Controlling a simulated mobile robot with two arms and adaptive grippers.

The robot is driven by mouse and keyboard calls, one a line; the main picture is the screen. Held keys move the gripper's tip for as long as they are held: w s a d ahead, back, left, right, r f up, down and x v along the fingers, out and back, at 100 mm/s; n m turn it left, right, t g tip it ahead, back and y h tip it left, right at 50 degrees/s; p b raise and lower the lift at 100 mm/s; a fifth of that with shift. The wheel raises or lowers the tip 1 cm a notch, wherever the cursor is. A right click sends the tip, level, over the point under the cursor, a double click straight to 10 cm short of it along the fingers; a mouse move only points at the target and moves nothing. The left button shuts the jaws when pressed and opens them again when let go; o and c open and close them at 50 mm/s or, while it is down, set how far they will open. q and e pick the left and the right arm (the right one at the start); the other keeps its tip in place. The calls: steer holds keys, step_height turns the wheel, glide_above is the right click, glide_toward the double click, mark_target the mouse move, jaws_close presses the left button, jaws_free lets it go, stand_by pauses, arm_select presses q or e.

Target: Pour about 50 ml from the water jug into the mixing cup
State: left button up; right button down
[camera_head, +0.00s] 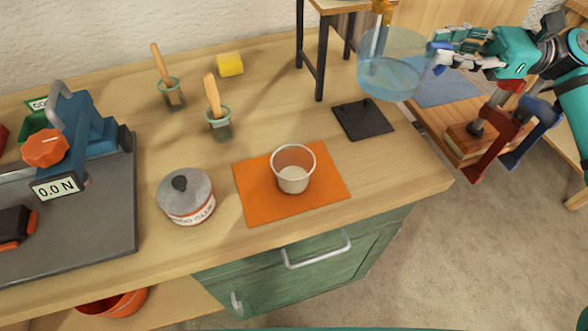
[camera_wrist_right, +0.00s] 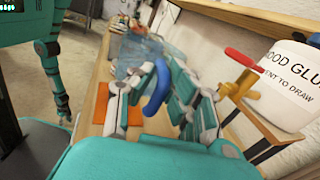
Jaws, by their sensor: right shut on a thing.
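The clear bluish water jug (camera_head: 390,72) is in the air at the upper right in the head view, beyond the bench's right end. It looks roughly upright. My right gripper (camera_head: 440,58) is shut on its blue handle, which shows between the fingers in the right wrist view (camera_wrist_right: 157,92). The mixing cup (camera_head: 293,178), pale and open, stands upright on an orange mat (camera_head: 252,200), left of and nearer than the jug. No water shows clearly in the cup. My left gripper (camera_wrist_right: 62,112) seems to hang at the left in the wrist view, too small to read.
A lidded glue pot (camera_head: 188,200) stands left of the mat. A dark square pad (camera_head: 363,119) lies right of it. Brushes in jars (camera_head: 219,125) and a yellow block (camera_head: 230,65) are behind. A black-legged stand (camera_head: 319,55) rises near the jug. A scale device (camera_head: 85,130) is left.

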steer(key=shift+s+d+g+b, duration=0.2)
steer(key=shift+d+g+b, duration=0.15)
steer(key=shift+d, duration=0.25)
arm_select(q)
steer(key=shift+s+f, duration=0.6)
steer(key=shift+f, duration=0.2)
